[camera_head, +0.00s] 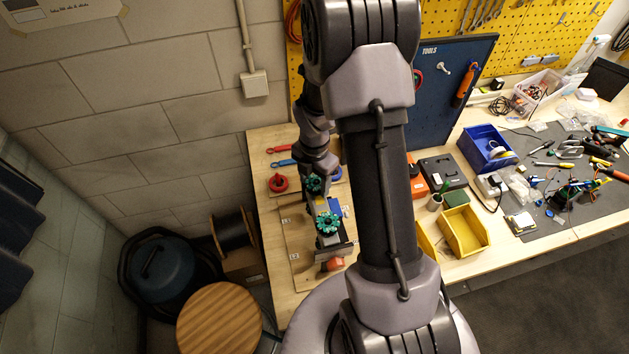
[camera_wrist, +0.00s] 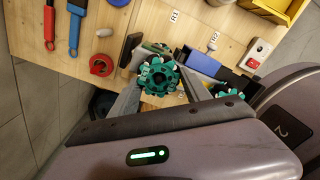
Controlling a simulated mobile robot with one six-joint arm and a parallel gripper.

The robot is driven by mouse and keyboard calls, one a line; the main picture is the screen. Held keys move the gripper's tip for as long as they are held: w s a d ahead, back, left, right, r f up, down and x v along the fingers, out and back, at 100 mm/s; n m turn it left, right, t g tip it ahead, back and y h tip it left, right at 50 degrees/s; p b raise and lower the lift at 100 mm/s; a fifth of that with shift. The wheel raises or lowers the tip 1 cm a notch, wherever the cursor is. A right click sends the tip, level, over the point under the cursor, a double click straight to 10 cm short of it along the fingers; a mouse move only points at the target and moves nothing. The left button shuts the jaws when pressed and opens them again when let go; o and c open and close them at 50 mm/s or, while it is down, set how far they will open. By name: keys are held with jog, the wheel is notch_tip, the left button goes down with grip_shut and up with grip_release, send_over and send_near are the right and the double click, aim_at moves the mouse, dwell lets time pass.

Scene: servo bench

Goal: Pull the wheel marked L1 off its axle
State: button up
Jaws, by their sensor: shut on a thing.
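A green mecanum-type wheel (camera_wrist: 158,77) sits between the fingers of my gripper (camera_wrist: 161,74), which is shut on it. In the head view this appears to be the farther green wheel (camera_head: 314,184), under the end of my arm. I cannot read a mark L1 on it, and whether it is still on an axle is hidden. A second green wheel (camera_wrist: 230,92) shows right of my gripper in the wrist view. In the head view this nearer wheel (camera_head: 327,222) is by the dark chassis (camera_head: 342,243), which carries a blue block (camera_wrist: 200,62).
The wooden bench (camera_head: 272,222) has small white labels. A red round part (camera_wrist: 101,65), a blue-handled tool (camera_wrist: 76,28) and a red-handled tool (camera_wrist: 49,24) lie left of the chassis. A yellow bin (camera_head: 465,232) and blue bin (camera_head: 487,150) stand to the right.

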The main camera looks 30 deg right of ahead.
dwell(0.4)
jog(key=shift+r+p, duration=2.55)
jog(key=shift+r, duration=0.75)
